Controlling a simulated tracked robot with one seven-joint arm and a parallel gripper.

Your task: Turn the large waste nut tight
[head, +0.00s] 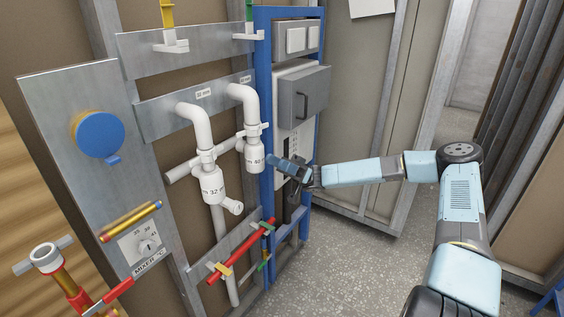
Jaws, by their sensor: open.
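Two white waste traps hang on the wall panel in the head view. The right one carries a large white waste nut (254,160) with partly readable marking that looks like "40". The left one has a similar white nut (212,190) with marking that looks like "32". My gripper (274,162) is just right of the large nut, reaching in from the right. It is open and seems empty. Its fingertips are small and dark here, and I cannot tell whether they touch the nut.
A blue upright frame with a grey handled box (301,92) stands right behind my gripper. A red pipe (243,250) runs slanting below the traps. A blue round cap (100,134) and a mixer plate (143,242) are at left. The speckled floor (340,270) is clear.

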